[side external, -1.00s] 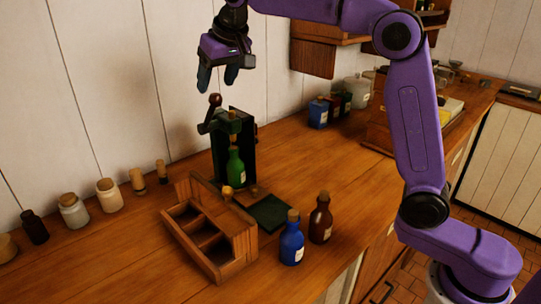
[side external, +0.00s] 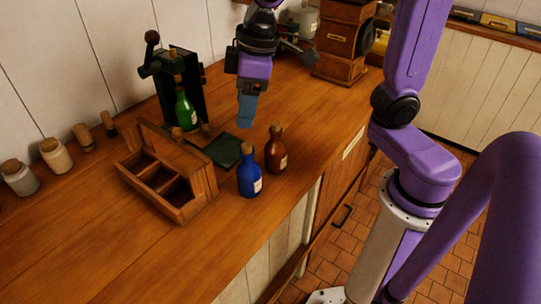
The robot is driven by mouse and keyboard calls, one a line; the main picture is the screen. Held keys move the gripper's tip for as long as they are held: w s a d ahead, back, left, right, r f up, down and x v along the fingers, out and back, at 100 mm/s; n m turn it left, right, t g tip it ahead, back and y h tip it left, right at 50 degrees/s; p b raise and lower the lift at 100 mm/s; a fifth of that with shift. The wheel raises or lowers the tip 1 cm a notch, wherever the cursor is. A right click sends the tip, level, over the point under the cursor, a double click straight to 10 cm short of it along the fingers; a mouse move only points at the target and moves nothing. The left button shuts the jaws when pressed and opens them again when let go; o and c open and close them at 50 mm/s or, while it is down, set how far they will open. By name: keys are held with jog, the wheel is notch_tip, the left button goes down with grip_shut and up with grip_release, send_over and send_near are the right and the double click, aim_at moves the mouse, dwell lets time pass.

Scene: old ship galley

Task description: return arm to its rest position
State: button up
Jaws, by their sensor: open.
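My gripper (side external: 246,110) points down in the side external view, empty, above and behind the blue bottle and the brown bottle. Its blue-grey fingers overlap from this angle, and it is open. The green bottle (side external: 185,109) stands upright in the dark press-like device (side external: 170,75), left of my gripper. The blue bottle (side external: 249,172) and the brown bottle (side external: 276,150) stand upright on the counter, both corked. My gripper looks apart from all of them.
A wooden compartment box (side external: 165,180) stands at the counter's left, with a dark green mat (side external: 227,151) beside it. Corked jars (side external: 56,156) line the wall. A wooden grinder-like box (side external: 345,45) stands at the back. The wooden counter (side external: 110,235) is clear in front.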

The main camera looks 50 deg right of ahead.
jog(key=s+d+f+n+g, duration=0.1)
jog(key=s+d+f, duration=0.3)
jog(key=s, duration=0.4)
jog(key=s+d+f+n, duration=0.3)
jog(key=s+d, duration=0.2)
jog(key=s, duration=0.3)
jog(key=shift+s+f+g+h, duration=0.25)
jog(key=shift+f+g+h, duration=0.1)
jog(key=shift+g+h, duration=0.05)
